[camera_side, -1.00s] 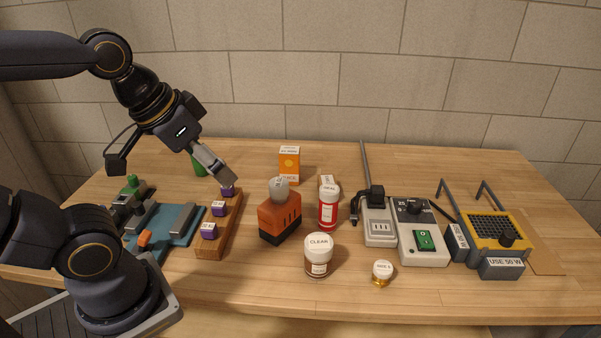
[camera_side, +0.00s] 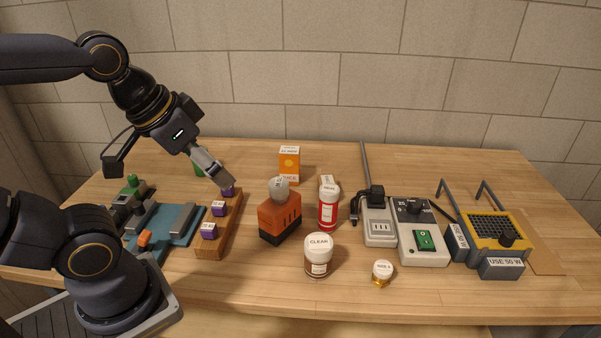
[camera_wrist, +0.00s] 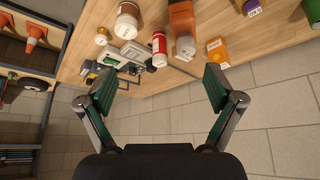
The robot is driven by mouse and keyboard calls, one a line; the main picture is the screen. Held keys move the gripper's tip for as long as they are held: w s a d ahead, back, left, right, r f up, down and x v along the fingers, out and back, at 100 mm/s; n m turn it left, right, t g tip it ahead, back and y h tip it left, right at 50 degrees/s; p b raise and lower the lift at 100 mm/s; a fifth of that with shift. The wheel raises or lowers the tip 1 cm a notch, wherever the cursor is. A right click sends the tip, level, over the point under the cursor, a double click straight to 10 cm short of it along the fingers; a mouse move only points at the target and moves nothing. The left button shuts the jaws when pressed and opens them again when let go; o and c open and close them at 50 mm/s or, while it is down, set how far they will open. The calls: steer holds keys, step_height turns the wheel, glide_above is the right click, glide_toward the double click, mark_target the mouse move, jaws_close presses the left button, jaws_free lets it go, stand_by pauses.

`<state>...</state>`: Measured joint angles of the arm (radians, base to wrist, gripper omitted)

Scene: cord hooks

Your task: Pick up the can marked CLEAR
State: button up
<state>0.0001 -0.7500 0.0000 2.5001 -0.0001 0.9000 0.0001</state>
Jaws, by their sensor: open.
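The can marked CLEAR (camera_side: 318,257) stands upright near the front middle of the table, with a white lid and a brown body. In the wrist view a white-lidded brown can (camera_wrist: 127,22) shows at the top left and looks like the same one. My gripper (camera_side: 222,181) is above the wooden block with purple pieces in the side view, well to the left of and behind the can. In the wrist view my gripper (camera_wrist: 160,90) has its two fingers wide apart with nothing between them.
An orange tool (camera_side: 280,217) and a red SEAL can (camera_side: 328,210) stand behind the CLEAR can. A small gold-based jar (camera_side: 382,273) is to its right. The wooden block (camera_side: 231,228) with purple pieces lies left. Table in front of the can is clear.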

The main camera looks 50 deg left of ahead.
steer(key=shift+o, duration=0.2)
steer(key=m+t+y, duration=0.6)
steer(key=m+t, duration=0.1)
steer(key=m, duration=2.4)
glide_toward(314, 260)
steer(key=x, duration=1.3)
steer(key=shift+a+f, duration=0.1)
steer(key=shift+f, duration=0.2)
steer(key=c, duration=1.5)
